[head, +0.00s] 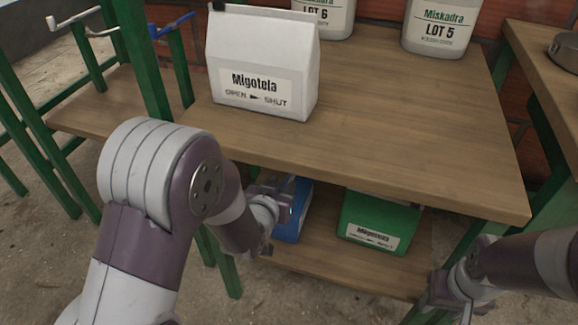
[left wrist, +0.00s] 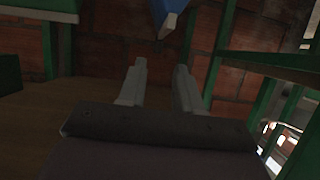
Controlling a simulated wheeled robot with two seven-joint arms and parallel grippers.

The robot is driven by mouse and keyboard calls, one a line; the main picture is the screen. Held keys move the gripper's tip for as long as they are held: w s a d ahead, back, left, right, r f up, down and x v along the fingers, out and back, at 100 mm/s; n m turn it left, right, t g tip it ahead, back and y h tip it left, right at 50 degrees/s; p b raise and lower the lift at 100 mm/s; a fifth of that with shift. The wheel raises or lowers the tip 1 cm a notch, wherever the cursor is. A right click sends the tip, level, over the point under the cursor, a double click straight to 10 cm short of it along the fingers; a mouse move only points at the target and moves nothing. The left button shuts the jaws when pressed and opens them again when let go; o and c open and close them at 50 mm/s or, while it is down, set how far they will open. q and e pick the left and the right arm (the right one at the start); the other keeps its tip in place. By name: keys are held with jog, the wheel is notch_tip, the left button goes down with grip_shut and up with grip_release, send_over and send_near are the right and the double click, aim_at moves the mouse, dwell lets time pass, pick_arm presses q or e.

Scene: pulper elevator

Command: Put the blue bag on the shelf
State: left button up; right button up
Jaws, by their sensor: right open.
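A blue bag (head: 301,202) stands on the lower wooden shelf (head: 330,268), under the tabletop (head: 400,130), and is partly hidden by my left gripper. My left gripper (head: 278,215) is at the bag's left side in the head view; whether it touches is unclear. In the left wrist view the fingers of my left gripper (left wrist: 160,68) are apart with nothing between them. A blue piece, seemingly the bag (left wrist: 168,14), shows beyond the tips. My right gripper (head: 450,290) is open and empty at the lower right, beside the lower shelf's right end.
A green bag (head: 380,220) stands on the lower shelf, right of the blue one. A white bag (head: 262,65) and two white containers (head: 438,28) stand on the tabletop, whose right part is clear. Green legs (head: 143,60) frame the table.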

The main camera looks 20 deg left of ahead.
pick_arm(q)
jog(key=s+a+f+g, duration=0.1)
jog(key=s+g, duration=1.1)
jog(key=s, duration=0.5)
jog(key=shift+f+p, duration=0.3)
jog(key=shift+f, duration=0.05)
